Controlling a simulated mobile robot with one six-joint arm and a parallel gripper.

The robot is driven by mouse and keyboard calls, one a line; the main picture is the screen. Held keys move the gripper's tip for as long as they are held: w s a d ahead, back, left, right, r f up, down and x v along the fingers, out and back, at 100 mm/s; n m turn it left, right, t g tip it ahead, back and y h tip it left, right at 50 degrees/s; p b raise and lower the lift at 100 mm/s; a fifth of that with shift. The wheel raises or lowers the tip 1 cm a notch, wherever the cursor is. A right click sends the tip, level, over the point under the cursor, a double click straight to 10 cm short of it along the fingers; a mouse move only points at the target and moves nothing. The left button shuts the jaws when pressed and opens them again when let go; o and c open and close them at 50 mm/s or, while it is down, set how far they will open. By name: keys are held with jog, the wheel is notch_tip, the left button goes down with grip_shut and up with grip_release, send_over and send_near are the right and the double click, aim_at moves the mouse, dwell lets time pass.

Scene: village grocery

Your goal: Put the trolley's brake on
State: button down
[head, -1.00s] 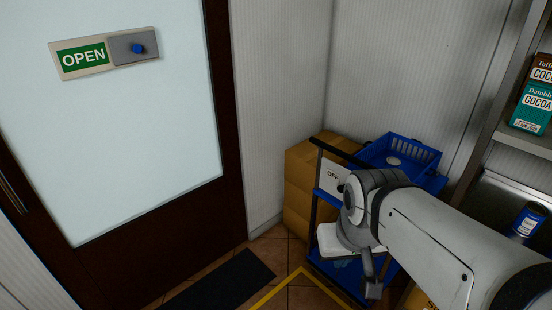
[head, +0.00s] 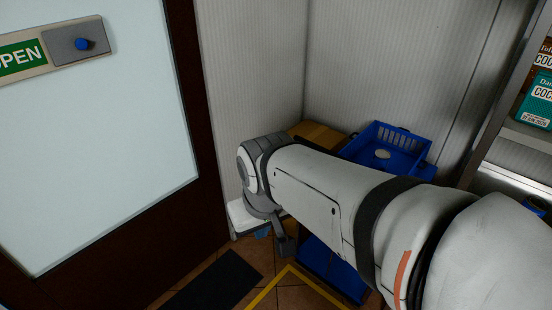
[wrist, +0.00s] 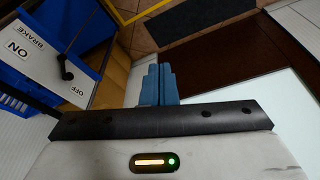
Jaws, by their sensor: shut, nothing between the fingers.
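The trolley is blue, with a blue basket (head: 421,157) on top in the head view. Its white brake plate (wrist: 48,72), marked BRAKE, ON and OFF, shows at the left of the wrist view. A black lever with a round knob (wrist: 67,75) stands on the plate, its knob nearer the OFF label than the ON label. My gripper (wrist: 158,70) is shut and empty, its blue fingers apart from the lever and to its right in the wrist view. In the head view my gripper (head: 262,235) is low, left of the trolley; my arm hides the brake plate there.
A door with an OPEN sign (head: 22,56) and blue button is at the left. A dark mat (head: 213,286) and yellow floor line (head: 262,295) lie in front.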

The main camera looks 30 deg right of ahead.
jog(key=w+d+f+n+g+h+b, duration=0.1)
jog(key=w+d+f+g+h+b, duration=0.25)
jog(key=w+d+f+h, duration=0.5)
jog(key=w+d+f+g+h+b, duration=0.2)
jog(key=w+d+f+h+b, duration=0.4)
jog(key=d, duration=0.5)
jog(key=w+d+f+n+t+h+b, duration=0.1)
jog(key=w+f+n+t, duration=0.2)
jog(key=w+f, duration=0.3)
jog(key=w+d+f+n+t+h+b, duration=0.2)
jog(key=w+f+t, duration=0.3)
jog(key=f, duration=0.6)
jog(key=shift+w+d+f+n, duration=0.2)
jog(key=shift+w+f+n, duration=0.3)
jog(key=shift+w, duration=0.65)
jog(key=shift+d+r, duration=0.1)
jog(key=shift+r, duration=0.1)
jog(key=d+r+p, duration=0.1)
jog(key=d+p, duration=0.1)
jog(key=d, duration=0.9)
jog(key=shift+s+d+r, duration=0.15)
jog(key=shift+s+r, duration=0.1)
jog(key=shift+r, duration=0.05)
